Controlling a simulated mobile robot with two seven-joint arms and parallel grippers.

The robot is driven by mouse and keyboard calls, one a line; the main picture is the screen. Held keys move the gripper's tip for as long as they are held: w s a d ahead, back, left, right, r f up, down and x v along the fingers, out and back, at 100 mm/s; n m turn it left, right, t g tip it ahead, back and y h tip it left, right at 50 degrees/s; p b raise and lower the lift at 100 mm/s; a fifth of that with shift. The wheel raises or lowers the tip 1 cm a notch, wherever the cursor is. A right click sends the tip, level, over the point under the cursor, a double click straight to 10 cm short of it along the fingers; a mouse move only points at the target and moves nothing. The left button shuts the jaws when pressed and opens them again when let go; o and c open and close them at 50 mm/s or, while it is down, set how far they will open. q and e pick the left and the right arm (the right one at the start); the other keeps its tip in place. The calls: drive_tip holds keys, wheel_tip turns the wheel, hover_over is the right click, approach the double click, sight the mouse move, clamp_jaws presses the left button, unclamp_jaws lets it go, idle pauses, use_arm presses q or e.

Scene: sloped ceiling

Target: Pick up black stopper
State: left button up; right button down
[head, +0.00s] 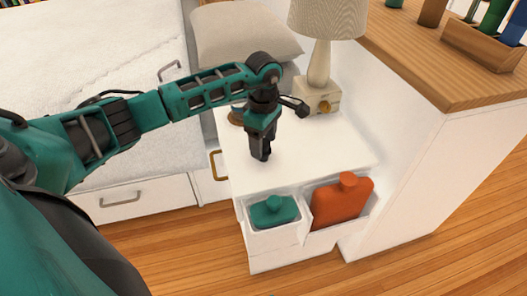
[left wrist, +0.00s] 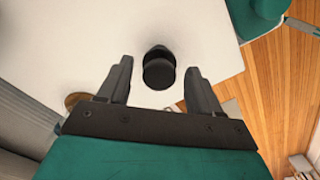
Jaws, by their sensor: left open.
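The black stopper (left wrist: 159,73) is a small dark round piece on the white nightstand top (left wrist: 165,25) in the left wrist view. My left gripper (left wrist: 159,66) is open, with one finger on each side of the stopper and a gap to both. In the head view my left gripper (head: 261,156) points down over the middle of the nightstand top (head: 315,155). I cannot make out the stopper there; the gripper seems to hide it. My right gripper is in neither view.
A lamp (head: 318,65) stands at the back of the nightstand, and a brown round object (head: 236,116) is partly behind my arm. A wood-topped cabinet (head: 440,75) rises at right.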

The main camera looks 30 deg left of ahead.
use_arm(q)
wheel_tip(320, 180, down, 3)
drive_tip(key=shift+r, duration=0.2)
drive_tip(key=c, duration=1)
